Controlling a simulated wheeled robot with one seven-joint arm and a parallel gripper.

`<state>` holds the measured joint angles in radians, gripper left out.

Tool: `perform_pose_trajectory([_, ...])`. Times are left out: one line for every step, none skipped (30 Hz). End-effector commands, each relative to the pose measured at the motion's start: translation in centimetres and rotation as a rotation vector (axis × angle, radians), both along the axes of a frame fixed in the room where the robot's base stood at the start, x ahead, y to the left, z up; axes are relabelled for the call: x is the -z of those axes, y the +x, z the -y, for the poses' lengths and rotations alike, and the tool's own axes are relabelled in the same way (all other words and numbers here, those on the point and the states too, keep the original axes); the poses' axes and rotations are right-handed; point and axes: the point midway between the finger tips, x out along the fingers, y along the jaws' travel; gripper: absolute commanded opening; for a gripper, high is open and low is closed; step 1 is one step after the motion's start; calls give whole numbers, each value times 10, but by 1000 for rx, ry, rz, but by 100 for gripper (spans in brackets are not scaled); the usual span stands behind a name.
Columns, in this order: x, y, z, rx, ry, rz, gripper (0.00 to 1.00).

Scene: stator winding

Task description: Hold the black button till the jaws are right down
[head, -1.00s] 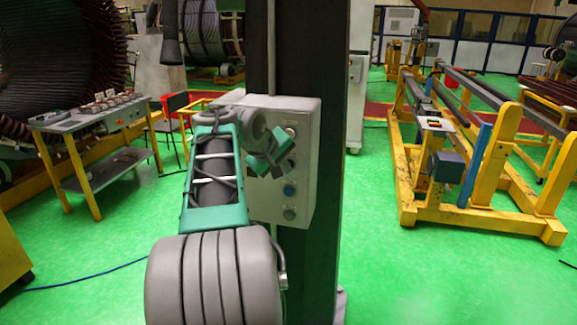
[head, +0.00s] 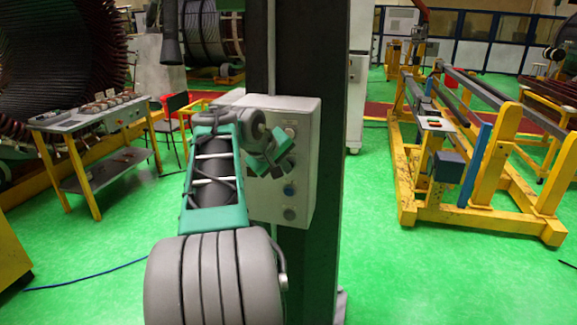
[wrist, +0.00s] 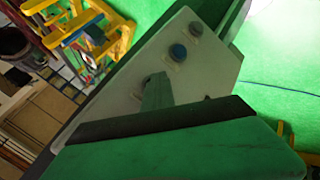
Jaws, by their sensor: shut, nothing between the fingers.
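A pale control box (head: 262,209) is fixed to a dark column, with a row of round buttons down its front. My gripper (head: 284,166) is shut and empty, just in front of the box between the pale and blue buttons. In the wrist view its fingers (wrist: 157,92) reach to the box face, above the blue button (wrist: 178,52) in the row. I cannot make out a black button for certain; the fingers hide that part. Contact cannot be told.
The dark column (head: 320,60) stands behind the box. A work table (head: 60,122) with small parts is at the left. A yellow frame (head: 480,213) with long bars stands at the right. The green floor (head: 380,280) between is clear. No machine jaws are recognisable.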

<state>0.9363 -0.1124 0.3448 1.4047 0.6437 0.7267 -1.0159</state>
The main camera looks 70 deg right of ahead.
Motion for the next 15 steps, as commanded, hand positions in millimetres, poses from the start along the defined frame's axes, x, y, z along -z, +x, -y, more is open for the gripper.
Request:
perform_pose_trajectory([0, 0, -2, 0, -1, 0, 0])
perform_pose_trajectory([0, 0, -4, -1, -1, 1, 0])
perform_pose_trajectory([0, 0, -6, -1, -1, 1, 0])
perform_pose_trajectory([0, -1, -8, -1, -1, 1, 0])
perform_pose_trajectory([0, -1, -10, -2, -1, 0, 0])
perform_pose_trajectory([1, -2, -12, -1, 0, 0, 0])
perform_pose_trajectory([1, -2, -13, -1, -1, 1, 0])
perform_pose_trajectory([1, -2, -13, -1, -1, 1, 0])
perform_pose_trajectory([1, -2, -14, 0, 0, 0, 0])
perform_pose_trajectory([0, -2, -14, 0, 0, 0, 0])
perform_pose_trajectory([0, -2, -14, 0, 0, 0, 0])
perform_pose_trajectory([0, -2, -14, 0, 0, 0, 0])
perform_pose_trajectory([0, -2, -14, 0, 0, 0, 0])
perform_pose_trajectory([0, -2, -14, 0, 0, 0, 0])
perform_pose_trajectory([0, -2, -14, 0, 0, 0, 0])
